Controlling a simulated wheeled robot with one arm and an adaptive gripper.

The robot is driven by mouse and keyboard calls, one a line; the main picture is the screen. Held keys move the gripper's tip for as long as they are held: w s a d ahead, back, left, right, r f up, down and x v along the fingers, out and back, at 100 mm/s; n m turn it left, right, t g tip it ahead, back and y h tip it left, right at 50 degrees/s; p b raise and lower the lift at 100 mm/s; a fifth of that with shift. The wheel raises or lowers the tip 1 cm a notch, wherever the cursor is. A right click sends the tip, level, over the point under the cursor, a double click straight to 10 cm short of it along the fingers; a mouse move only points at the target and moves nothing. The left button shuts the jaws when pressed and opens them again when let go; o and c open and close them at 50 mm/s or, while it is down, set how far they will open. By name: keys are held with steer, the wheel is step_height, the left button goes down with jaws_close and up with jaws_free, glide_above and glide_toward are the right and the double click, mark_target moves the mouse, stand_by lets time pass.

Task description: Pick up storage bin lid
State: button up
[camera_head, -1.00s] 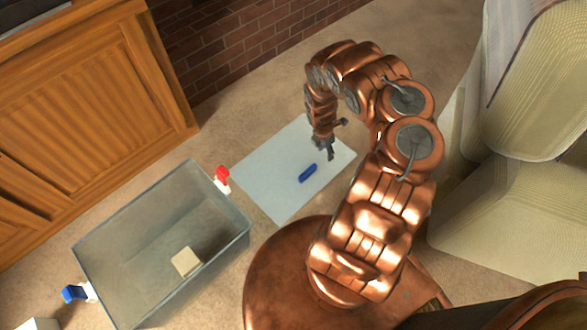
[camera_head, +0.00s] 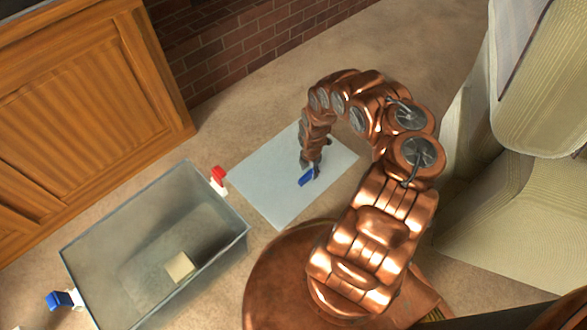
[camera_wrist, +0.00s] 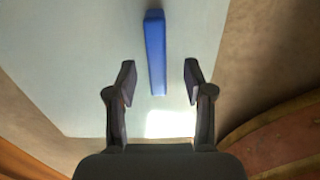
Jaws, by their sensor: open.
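The storage bin lid (camera_head: 268,190) is a flat, pale grey sheet lying on the carpet, with a blue bar-shaped handle (camera_head: 306,177) on it. In the wrist view the lid (camera_wrist: 75,60) fills much of the picture and the blue handle (camera_wrist: 155,50) points down toward the space between my fingers. My gripper (camera_head: 312,172) is over the lid, right by the handle. In the wrist view my gripper (camera_wrist: 160,82) is open, with one finger on each side of the handle's near end. I cannot tell how far above the lid the fingertips are.
A wooden cabinet (camera_head: 80,90) is at upper left, a cream chair (camera_head: 510,210) at right.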

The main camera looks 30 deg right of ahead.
mark_target(308, 174)
steer(key=shift+w+a+f+b, duration=0.1)
steer(key=shift+w+f+b, duration=0.05)
steer(key=shift+f+b, duration=2.05)
steer(key=shift+f, duration=0.1)
steer(key=shift+p, duration=0.3)
jaws_close()
